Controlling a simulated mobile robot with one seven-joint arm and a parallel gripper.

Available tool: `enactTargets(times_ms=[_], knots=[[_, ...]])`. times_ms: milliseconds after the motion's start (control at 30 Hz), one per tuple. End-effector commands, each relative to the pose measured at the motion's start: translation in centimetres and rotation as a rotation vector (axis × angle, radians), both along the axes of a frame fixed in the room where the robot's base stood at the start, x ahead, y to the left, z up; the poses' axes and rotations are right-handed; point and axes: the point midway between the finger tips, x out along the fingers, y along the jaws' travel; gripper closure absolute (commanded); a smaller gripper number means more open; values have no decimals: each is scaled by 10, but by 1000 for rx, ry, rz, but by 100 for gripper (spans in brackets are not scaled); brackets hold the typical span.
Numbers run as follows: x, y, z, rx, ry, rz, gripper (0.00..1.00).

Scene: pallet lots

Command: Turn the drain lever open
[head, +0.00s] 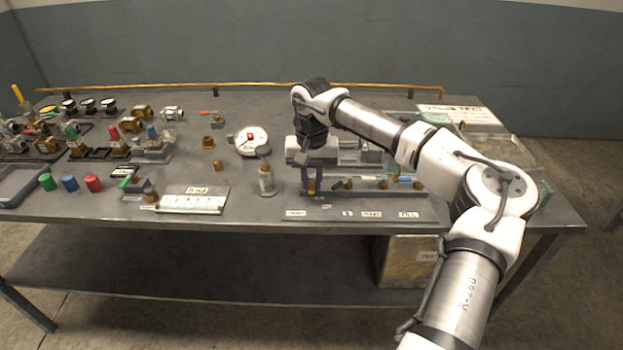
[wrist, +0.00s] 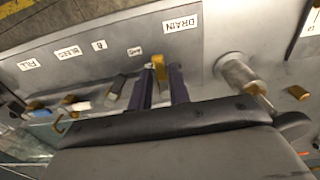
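The brass drain lever (wrist: 158,68) stands behind the DRAIN label (wrist: 181,25) on the grey valve panel (wrist: 222,20). In the head view the lever (head: 311,187) is at the left end of the panel (head: 430,213). My gripper (wrist: 160,78) reaches down to it, with one dark purple finger on each side of the lever. The fingers are apart, with the lever in the gap. Whether they touch it I cannot tell. The lever's lower part is hidden by the fingers and my gripper body.
Other dark and brass handles (wrist: 116,86) stand along the panel beside the drain lever. A metal cylinder (head: 266,182) and a round gauge (head: 250,140) stand just left of the panel. Loose fittings and coloured caps (head: 69,183) fill the table's left side.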

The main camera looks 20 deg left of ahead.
Motion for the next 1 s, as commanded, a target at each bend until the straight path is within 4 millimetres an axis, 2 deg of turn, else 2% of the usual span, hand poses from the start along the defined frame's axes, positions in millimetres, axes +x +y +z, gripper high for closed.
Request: enactTargets(times_ms=[33,100,367,533,667,1000], knots=[[0,0,0,0,0,-1,75],[0,0,0,0,1,-1,66],[-1,0,-1,-1,3,-1,66],[0,0,11,-2,0,-2,66],[0,0,35,-2,-2,-2,66],[0,0,110,0,0,-2,66]])
